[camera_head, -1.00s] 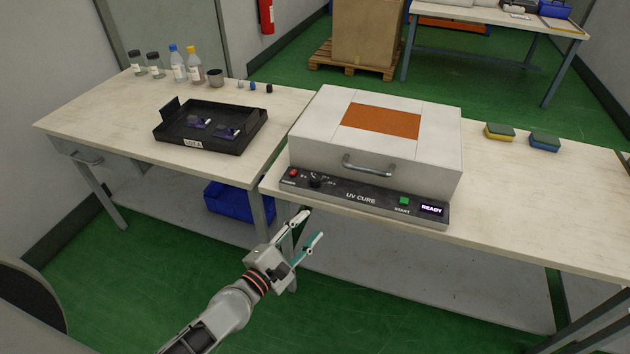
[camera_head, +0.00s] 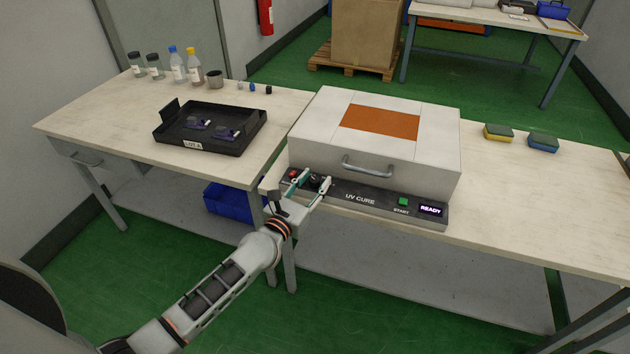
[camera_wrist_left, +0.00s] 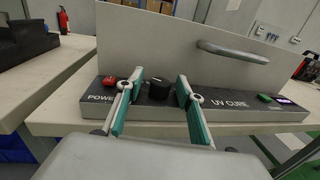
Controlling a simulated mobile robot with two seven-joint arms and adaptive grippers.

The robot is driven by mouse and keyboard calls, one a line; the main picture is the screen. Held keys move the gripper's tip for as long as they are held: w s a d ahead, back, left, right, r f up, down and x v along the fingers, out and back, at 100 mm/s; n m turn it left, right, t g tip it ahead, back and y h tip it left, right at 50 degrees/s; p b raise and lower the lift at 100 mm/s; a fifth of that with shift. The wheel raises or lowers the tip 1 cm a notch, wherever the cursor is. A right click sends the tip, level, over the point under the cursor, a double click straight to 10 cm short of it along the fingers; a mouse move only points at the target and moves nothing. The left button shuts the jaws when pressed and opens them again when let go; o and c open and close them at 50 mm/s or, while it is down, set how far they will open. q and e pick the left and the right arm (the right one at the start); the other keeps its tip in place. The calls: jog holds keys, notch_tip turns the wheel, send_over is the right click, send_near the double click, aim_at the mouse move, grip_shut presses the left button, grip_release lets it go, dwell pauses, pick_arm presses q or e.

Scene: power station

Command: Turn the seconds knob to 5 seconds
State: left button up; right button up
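The UV cure box (camera_head: 375,165) stands shut on the right-hand bench, with a dark control strip along its front. The black seconds knob (camera_wrist_left: 159,88) sits on that strip, right of a red power button (camera_wrist_left: 109,80); in the head view the knob (camera_head: 314,181) shows between my fingers. My left gripper (camera_head: 313,179) is open, its fingertips on either side of the knob; in the wrist view a gap shows on both sides. The dial marks are too small to read. A green start button (camera_head: 403,201) and a display reading READY (camera_head: 430,210) are at the strip's right. My right gripper is not in view.
A black tray (camera_head: 170,138) with small parts stands on the left bench, with bottles and jars behind it. Two sponges (camera_head: 498,132) lie right of the box. The box's handle (camera_head: 367,167) juts out above the strip. A blue bin (camera_head: 232,199) is below.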

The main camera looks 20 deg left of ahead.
pick_arm(q)
jog(key=shift+w, duration=0.25)
grip_shut()
